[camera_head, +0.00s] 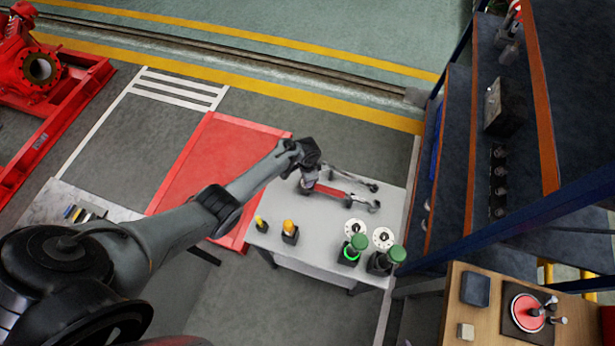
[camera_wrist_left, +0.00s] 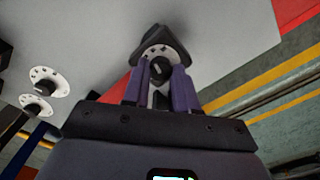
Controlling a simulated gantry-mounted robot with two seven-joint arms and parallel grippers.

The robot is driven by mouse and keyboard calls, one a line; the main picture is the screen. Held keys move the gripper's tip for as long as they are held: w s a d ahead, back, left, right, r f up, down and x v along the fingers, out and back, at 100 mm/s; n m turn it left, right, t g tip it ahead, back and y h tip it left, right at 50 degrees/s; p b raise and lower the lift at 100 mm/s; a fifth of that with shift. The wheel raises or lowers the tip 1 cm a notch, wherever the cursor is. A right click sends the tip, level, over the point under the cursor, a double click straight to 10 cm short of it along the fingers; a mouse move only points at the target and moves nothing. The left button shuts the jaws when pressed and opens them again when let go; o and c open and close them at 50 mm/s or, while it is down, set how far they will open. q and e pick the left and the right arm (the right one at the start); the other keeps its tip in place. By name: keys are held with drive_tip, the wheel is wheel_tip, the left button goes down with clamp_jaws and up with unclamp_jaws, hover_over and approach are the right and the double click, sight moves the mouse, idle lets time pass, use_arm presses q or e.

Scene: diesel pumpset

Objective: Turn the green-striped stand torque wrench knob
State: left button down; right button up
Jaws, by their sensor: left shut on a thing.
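In the head view, two white dials with dark centres (camera_head: 355,227) (camera_head: 383,238) stand at the right front of the grey table (camera_head: 325,250), beside two green-topped dark stands. The left of these stands (camera_head: 350,256) has a bright green stripe; the right stand (camera_head: 378,263) shows none. My left gripper (camera_head: 309,172) is over the table's back, by a red and grey tool (camera_head: 332,192). In the left wrist view, my left gripper (camera_wrist_left: 158,82) is shut on a black knob (camera_wrist_left: 160,69) on a white dial. Which tool carries this knob is unclear. The right gripper is out of view.
A dark shelf rack (camera_head: 455,150) rises close on the right. A wooden bench (camera_head: 470,320) is at lower right. A red pump (camera_head: 40,68) stands at far left.

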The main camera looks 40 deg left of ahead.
use_arm(q)
drive_tip(key=m, duration=0.3)
drive_tip(key=shift+m, duration=2.1)
drive_tip(key=c, duration=0.9)
unclamp_jaws()
drive_tip(key=shift+d, duration=0.1)
wheel_tip(320, 180, up, 11)
drive_tip(key=p, duration=0.3)
drive_tip(key=shift+f, duration=0.1)
